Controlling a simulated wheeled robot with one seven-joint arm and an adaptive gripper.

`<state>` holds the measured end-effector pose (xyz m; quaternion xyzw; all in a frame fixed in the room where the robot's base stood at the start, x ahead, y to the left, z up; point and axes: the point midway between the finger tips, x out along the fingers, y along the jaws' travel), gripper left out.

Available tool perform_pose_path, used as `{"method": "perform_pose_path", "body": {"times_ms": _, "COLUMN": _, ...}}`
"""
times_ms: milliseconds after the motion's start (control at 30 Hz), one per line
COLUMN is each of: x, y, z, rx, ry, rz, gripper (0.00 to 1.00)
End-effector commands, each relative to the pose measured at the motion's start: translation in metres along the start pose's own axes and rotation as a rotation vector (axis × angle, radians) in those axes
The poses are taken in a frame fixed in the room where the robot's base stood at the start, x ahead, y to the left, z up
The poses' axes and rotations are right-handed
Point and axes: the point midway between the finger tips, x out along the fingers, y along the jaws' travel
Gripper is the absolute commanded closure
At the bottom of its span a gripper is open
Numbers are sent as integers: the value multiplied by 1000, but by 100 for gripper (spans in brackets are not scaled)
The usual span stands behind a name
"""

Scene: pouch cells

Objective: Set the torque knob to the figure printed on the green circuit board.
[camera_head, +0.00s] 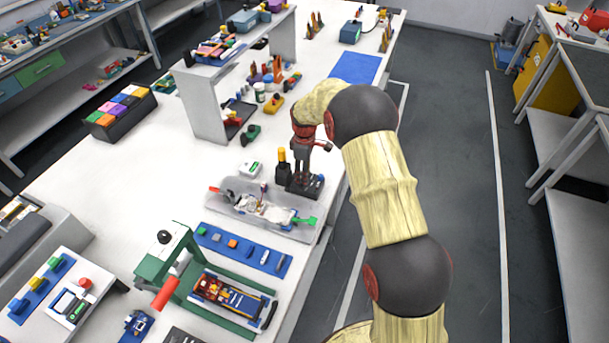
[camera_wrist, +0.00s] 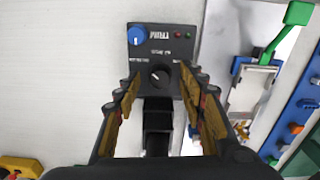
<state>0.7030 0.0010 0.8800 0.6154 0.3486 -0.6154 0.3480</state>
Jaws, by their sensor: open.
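A black control box (camera_wrist: 148,58) lies under my gripper in the wrist view. It has a blue knob (camera_wrist: 137,36) at its upper left and a black knob (camera_wrist: 160,76) with a pale pointer mark in its lower middle. The small lettering is too blurred to tell which is the torque knob. My gripper (camera_wrist: 160,82) is open and empty, its fingers on either side of the black knob's position in the picture. Contact cannot be told. In the head view my gripper (camera_head: 304,158) points down over the box. I cannot make out a green circuit board or its figure for certain.
A grey tray (camera_head: 228,190) with a fixture and green handle (camera_head: 304,221) is beside the box. A black post (camera_wrist: 158,128) stands by the box. A green-framed press (camera_head: 160,262), a blue strip of small parts (camera_head: 215,240) and a white shelf (camera_head: 203,95) occupy the bench.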

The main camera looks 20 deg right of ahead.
Motion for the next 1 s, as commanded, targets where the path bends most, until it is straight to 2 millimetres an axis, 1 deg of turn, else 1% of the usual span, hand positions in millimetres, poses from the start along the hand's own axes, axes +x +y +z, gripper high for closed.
{"method": "perform_pose_path", "body": {"times_ms": 267, "x": 2, "y": 0, "z": 0, "rx": 0, "ry": 0, "rz": 1, "gripper": 59}}
{"method": "perform_pose_path", "body": {"times_ms": 300, "x": 2, "y": 0, "z": 0, "rx": 0, "ry": 0, "rz": 1, "gripper": 61}}
{"method": "perform_pose_path", "body": {"times_ms": 1000, "x": 2, "y": 0, "z": 0, "rx": 0, "ry": 0, "rz": 0, "gripper": 100}}
